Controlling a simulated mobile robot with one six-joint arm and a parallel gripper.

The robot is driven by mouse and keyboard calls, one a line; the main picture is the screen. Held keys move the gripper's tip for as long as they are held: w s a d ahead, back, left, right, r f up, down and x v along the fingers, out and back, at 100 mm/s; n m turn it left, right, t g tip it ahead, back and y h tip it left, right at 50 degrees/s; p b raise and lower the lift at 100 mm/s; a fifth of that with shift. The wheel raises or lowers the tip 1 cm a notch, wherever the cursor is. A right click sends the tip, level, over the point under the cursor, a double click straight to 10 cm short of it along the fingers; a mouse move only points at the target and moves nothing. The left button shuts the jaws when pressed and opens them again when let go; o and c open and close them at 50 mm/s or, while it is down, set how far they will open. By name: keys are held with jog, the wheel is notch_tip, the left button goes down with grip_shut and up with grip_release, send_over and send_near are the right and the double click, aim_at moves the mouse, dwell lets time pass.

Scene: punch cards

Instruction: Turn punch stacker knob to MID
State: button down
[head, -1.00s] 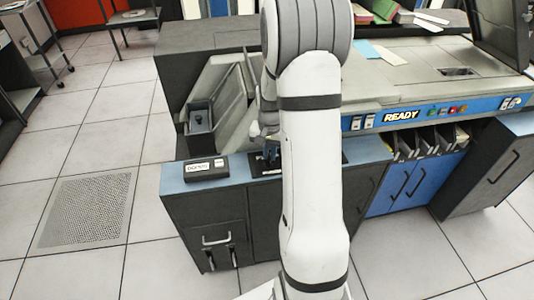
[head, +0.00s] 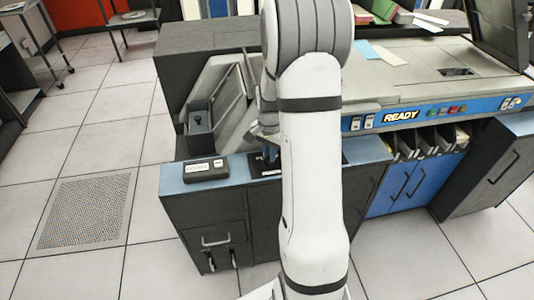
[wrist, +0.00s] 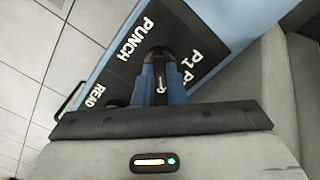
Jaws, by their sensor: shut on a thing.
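My gripper (wrist: 161,88) has its two blue fingers closed on a dark knob (wrist: 159,54) on a black label panel (wrist: 118,68). The panel carries white lettering: PUNCH to the left of the knob, READ lower left, and P1 with partly hidden letters to the right. A white mark shows between the fingers. Which label the knob points to cannot be read for sure. In the head view my gripper (head: 267,152) is a small blue shape at the panel, mostly hidden behind my arm.
Another dark round part (wrist: 118,102) sits by READ, close to my gripper. A labelled black box (head: 205,168) lies on the blue cabinet edge left of the panel. The lit READY console (head: 400,117) and card pockets (head: 430,142) are to the right. The floor at left is open.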

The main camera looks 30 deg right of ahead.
jog(key=shift+w+a, duration=0.15)
jog(key=c, duration=1.6)
grip_release()
jog(key=shift+a, duration=0.1)
jog(key=shift+o, duration=0.6)
jog(key=shift+r, duration=0.1)
notch_tip(320, 180, up, 8)
jog(key=shift+f, duration=0.15)
